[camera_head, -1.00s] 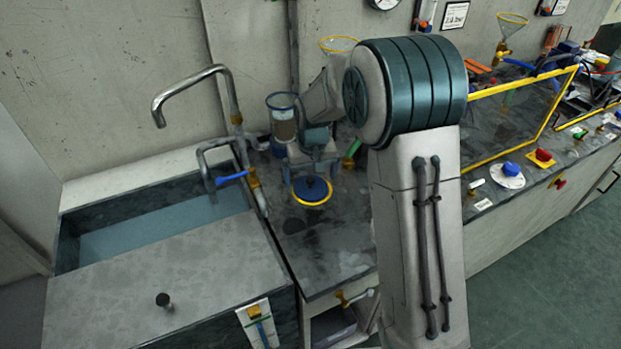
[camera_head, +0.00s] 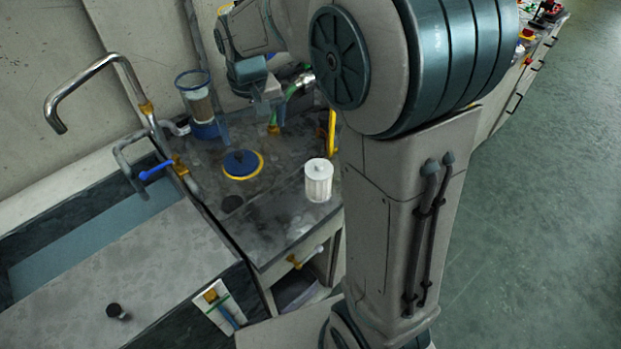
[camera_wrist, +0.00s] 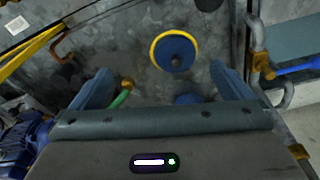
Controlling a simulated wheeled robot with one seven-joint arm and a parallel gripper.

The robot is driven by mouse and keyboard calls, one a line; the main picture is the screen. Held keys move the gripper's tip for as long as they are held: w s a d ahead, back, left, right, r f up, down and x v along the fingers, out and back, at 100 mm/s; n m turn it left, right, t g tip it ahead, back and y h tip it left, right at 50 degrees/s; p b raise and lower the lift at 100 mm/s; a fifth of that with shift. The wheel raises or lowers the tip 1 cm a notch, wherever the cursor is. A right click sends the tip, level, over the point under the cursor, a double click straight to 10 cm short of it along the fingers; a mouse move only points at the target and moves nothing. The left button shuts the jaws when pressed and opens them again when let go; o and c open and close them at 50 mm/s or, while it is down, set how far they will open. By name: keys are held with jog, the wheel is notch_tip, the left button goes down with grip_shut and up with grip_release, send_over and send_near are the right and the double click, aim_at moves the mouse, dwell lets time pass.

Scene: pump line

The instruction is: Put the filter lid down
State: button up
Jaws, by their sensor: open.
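The filter lid (camera_head: 242,164), a blue disc with a yellow rim and a small knob on top, lies flat on the dark worktop (camera_head: 275,220) in the head view. It also shows in the wrist view (camera_wrist: 174,51), beyond the gap between my fingers and clear of them. My gripper (camera_wrist: 160,84) is open and empty, with its two blue fingers wide apart. In the head view my gripper (camera_head: 268,108) is above the worktop, behind the lid, partly hidden by my arm.
A clear cylinder with a blue rim (camera_head: 196,98) stands behind the lid. A white ribbed cylinder (camera_head: 318,181) stands to its right. The sink (camera_head: 95,235) and a bent metal tap (camera_head: 88,88) are on the left. A dark round spot (camera_head: 231,203) lies in front of the lid.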

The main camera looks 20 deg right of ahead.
jog(key=s+d+m, duration=0.1)
jog(key=s+d, duration=0.2)
jog(key=s, duration=0.7)
jog(key=s+d, duration=0.4)
jog(key=s, duration=0.5)
jog(key=shift+s+f+m+t, duration=0.3)
jog(key=shift+s+m, duration=0.1)
jog(key=shift+r, duration=0.1)
